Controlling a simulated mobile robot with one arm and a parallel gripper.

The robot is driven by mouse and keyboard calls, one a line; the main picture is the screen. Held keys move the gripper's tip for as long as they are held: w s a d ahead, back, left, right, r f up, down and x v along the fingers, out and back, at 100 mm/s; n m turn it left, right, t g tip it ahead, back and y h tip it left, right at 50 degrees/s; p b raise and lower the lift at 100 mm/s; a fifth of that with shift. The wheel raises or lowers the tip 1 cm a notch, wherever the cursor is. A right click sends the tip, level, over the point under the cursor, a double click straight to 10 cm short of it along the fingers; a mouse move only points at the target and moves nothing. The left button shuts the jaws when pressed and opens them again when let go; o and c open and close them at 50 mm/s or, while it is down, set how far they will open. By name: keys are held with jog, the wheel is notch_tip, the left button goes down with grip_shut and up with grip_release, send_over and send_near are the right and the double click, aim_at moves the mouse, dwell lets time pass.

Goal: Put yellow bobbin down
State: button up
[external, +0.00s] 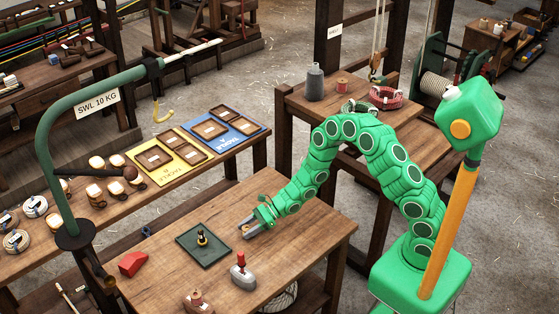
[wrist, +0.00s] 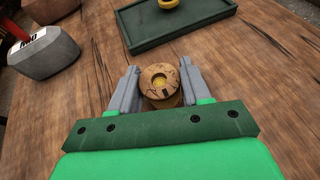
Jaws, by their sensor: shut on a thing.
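The yellow bobbin (wrist: 160,82) stands between the two grey fingers of my gripper (wrist: 160,74). I see its round wooden end from above, with a little yellow around its centre hole. My gripper is shut on it. In the external view my gripper (external: 250,229) is low over the wooden table (external: 310,232), just right of a dark green tray (external: 212,257). The bobbin is small there and partly hidden by the fingers. I cannot tell whether it touches the table. The tray, also at the top of the wrist view (wrist: 150,35), is apart from the bobbin.
A dark post with a yellow ring (external: 202,238) stands in the tray. A grey weight with a red top (external: 243,275) stands in front of my gripper. The tabletop right of my gripper is clear.

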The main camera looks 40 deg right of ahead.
aim_at(251, 227)
jog(key=shift+f, duration=0.2)
jog(key=o, duration=1)
jog(key=shift+o, duration=0.2)
jog(key=shift+r, duration=0.15)
jog(key=v, duration=0.3)
jog(key=shift+d, duration=0.1)
notch_tip(251, 227, up, 7)
